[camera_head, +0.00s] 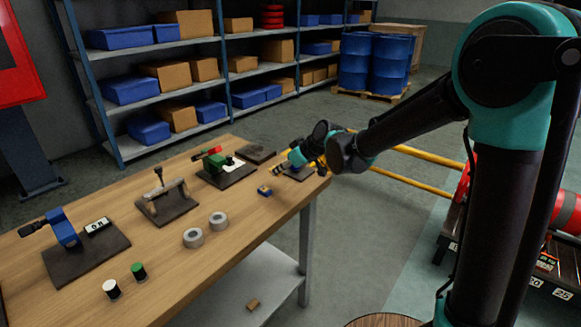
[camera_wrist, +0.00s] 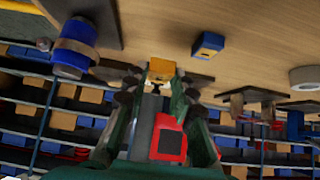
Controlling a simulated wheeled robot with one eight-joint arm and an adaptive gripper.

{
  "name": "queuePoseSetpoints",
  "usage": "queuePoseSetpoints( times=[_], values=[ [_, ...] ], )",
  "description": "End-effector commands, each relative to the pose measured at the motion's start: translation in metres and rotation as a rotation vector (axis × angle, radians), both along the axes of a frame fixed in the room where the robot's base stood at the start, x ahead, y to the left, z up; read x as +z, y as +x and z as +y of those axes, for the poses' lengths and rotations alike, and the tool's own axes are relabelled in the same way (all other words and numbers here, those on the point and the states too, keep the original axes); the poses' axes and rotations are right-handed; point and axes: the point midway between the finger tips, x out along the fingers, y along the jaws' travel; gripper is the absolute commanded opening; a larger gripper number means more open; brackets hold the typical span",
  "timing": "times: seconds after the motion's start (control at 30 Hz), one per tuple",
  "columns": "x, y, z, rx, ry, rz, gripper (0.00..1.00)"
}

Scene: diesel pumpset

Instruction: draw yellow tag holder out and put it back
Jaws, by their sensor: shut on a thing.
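My gripper (camera_wrist: 160,82) is at the far right end of the workbench in the head view, low over the table. In the wrist view its fingers are shut on a small yellow block, which I take as the yellow tag holder (camera_wrist: 161,69). Its lower part is hidden between the fingers. In the head view the gripper (camera_head: 283,168) is small, and I cannot make out the holder clearly. Whether the holder touches any fixture is not clear.
A small blue-and-yellow block (camera_head: 264,190) lies on the workbench (camera_head: 130,225) near the gripper. A blue cylinder (camera_wrist: 75,47) on a dark plate is close by in the wrist view. A green fixture (camera_head: 217,162) and two grey rings (camera_head: 194,237) stand further left.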

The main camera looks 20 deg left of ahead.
Motion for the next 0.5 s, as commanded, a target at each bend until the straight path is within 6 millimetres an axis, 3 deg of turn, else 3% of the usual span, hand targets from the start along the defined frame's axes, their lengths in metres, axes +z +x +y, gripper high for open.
queuePoseSetpoints(
  times=[0.5],
  values=[
    [-0.011,0.001,-0.001,-0.001,0.0,0.0,0.09]
  ],
)
